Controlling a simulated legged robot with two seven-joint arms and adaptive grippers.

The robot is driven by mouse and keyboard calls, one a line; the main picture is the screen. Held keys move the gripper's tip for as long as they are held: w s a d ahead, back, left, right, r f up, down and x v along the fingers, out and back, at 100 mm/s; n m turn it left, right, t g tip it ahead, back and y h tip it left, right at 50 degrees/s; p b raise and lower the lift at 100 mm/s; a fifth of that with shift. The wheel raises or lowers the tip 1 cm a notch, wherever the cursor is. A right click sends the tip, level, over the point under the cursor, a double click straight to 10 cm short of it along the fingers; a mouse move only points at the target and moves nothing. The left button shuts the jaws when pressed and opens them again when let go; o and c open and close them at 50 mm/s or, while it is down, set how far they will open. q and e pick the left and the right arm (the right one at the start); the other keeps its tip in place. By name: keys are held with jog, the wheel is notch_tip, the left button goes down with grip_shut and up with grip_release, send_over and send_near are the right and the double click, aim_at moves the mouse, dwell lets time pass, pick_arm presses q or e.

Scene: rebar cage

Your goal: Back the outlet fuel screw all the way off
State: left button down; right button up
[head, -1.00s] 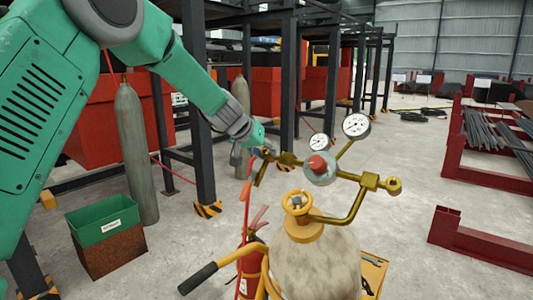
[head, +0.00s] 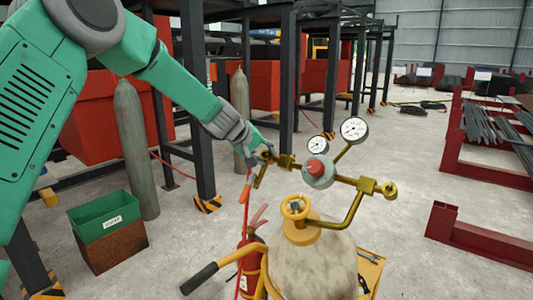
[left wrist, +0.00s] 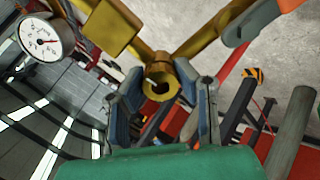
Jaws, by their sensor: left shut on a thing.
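The brass outlet end piece, which I take to be the outlet fuel screw (left wrist: 161,82), faces the left wrist camera with a dark hole in its middle. It is on the left end of the brass regulator (head: 318,172), above the pale gas cylinder (head: 315,262). My left gripper (head: 264,155) is at this end, with its fingers largely hiding the screw in the head view. In the left wrist view, the left gripper (left wrist: 163,102) has one finger on each side of the brass piece and is shut on it. My right gripper is not in view.
Two gauges (head: 354,130) stand above the regulator. A torch with an orange handle (head: 244,189) and red hose hangs just below the gripper. A yellow handwheel (head: 295,207) sits on the cylinder top.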

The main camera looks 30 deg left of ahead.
pick_arm(q)
jog(key=shift+a+r+n, duration=0.15)
jog(key=shift+r+n, duration=0.1)
jog(key=shift+n, duration=0.45)
jog(key=shift+w, duration=0.1)
jog(key=c, duration=1.5)
grip_release()
jog(key=shift+s+a, duration=0.1)
jog(key=shift+s, duration=0.1)
jog(key=shift+s, duration=0.15)
jog(key=shift+v, duration=5.75)
